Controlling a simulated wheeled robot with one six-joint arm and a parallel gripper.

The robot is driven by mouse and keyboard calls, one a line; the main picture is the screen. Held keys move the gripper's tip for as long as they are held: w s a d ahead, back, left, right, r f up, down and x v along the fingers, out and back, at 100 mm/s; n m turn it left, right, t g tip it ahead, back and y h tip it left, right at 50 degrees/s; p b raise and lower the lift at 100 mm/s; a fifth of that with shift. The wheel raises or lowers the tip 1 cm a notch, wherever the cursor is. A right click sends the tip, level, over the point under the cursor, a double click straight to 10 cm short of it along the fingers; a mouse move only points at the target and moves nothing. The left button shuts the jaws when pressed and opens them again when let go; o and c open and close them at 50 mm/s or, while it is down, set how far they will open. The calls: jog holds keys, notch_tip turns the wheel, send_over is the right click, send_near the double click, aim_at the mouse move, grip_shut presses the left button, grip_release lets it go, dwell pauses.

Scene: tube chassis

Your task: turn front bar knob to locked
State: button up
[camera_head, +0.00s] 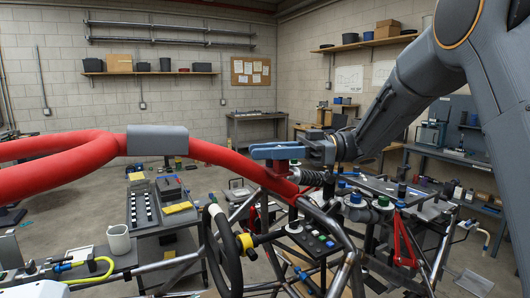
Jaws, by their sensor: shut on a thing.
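The red padded tube bar (225,158) crosses from the left edge towards the middle. My gripper (270,151) reaches in from the right, its blue fingers lying level just above the bar's right end. It is shut on a small red knob (282,167), whose lower part shows under the fingers. The fingers hide the knob's top, so its turn position and any locked mark cannot be read. A dark coil spring (311,178) sits just right of the knob, below my gripper.
A black steering wheel (222,252) and a button panel (318,240) stand below on the chassis tubes. A grey pad (157,140) wraps the bar at left. A tray of parts (143,206) and a white mug (118,240) are at lower left. Space above the bar is clear.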

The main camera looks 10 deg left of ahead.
jog(key=shift+r, duration=0.15)
jog(key=o, duration=1.1)
jog(key=shift+c, duration=0.2)
jog(key=b+v, duration=0.3)
jog(key=v, duration=0.4)
jog(key=shift+w+d, duration=0.15)
jog(key=shift+d, duration=0.2)
